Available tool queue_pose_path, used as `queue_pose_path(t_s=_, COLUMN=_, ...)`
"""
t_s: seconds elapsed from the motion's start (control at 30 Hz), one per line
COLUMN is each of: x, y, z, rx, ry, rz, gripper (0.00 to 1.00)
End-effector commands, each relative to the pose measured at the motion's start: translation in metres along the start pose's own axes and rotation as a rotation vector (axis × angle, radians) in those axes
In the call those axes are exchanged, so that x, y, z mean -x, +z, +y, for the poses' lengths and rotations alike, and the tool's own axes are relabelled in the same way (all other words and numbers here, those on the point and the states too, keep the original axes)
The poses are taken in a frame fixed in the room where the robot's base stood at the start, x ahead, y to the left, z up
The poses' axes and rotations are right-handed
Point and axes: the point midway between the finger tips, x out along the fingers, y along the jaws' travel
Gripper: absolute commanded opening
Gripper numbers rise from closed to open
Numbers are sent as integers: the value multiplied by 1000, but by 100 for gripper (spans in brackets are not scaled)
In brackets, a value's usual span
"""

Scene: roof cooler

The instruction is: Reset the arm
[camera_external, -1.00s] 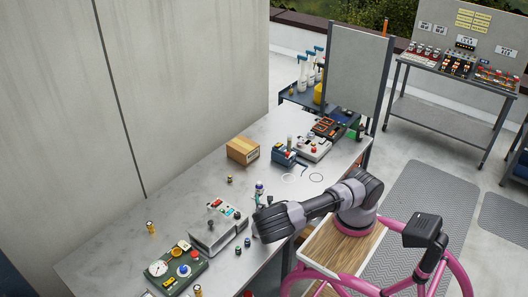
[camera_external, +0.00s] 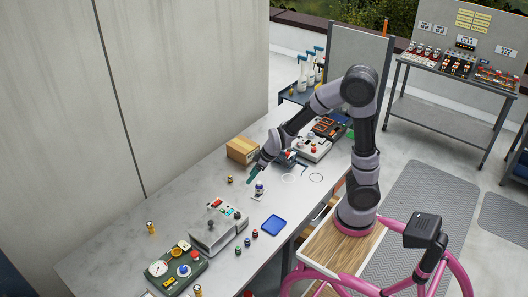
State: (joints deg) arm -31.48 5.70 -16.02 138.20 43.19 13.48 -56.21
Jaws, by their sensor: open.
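My arm stands raised on its pink base, bent at the elbow high above the table's right end. My gripper (camera_external: 254,174) hangs over the middle of the table (camera_external: 110,258), pointing down and left. It is open, with nothing seen between its fingers. Just below it is a small white and blue item (camera_external: 259,189), apart from the gripper as far as I can tell.
A cardboard box (camera_external: 241,150) stands behind the gripper. A blue tray (camera_external: 274,225) lies at the front edge. A grey control box (camera_external: 218,230) and a green gauge panel (camera_external: 174,270) are at the left. More devices (camera_external: 313,147) sit at the right end.

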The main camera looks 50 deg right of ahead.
Motion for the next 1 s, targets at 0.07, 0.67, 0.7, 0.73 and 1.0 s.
queue_pose_path(t_s=0.07, x=41, y=-7, z=4, rx=-97, ry=-39, rz=47, gripper=58)
queue_pose_path(t_s=0.67, x=256, y=74, z=18, rx=-691, ry=39, rz=168, gripper=58)
queue_pose_path(t_s=0.7, x=261, y=79, z=18, rx=-713, ry=52, rz=171, gripper=58)
queue_pose_path(t_s=0.73, x=264, y=82, z=18, rx=-725, ry=60, rz=172, gripper=58)
queue_pose_path(t_s=1.0, x=269, y=88, z=18, rx=-757, ry=78, rz=174, gripper=100)
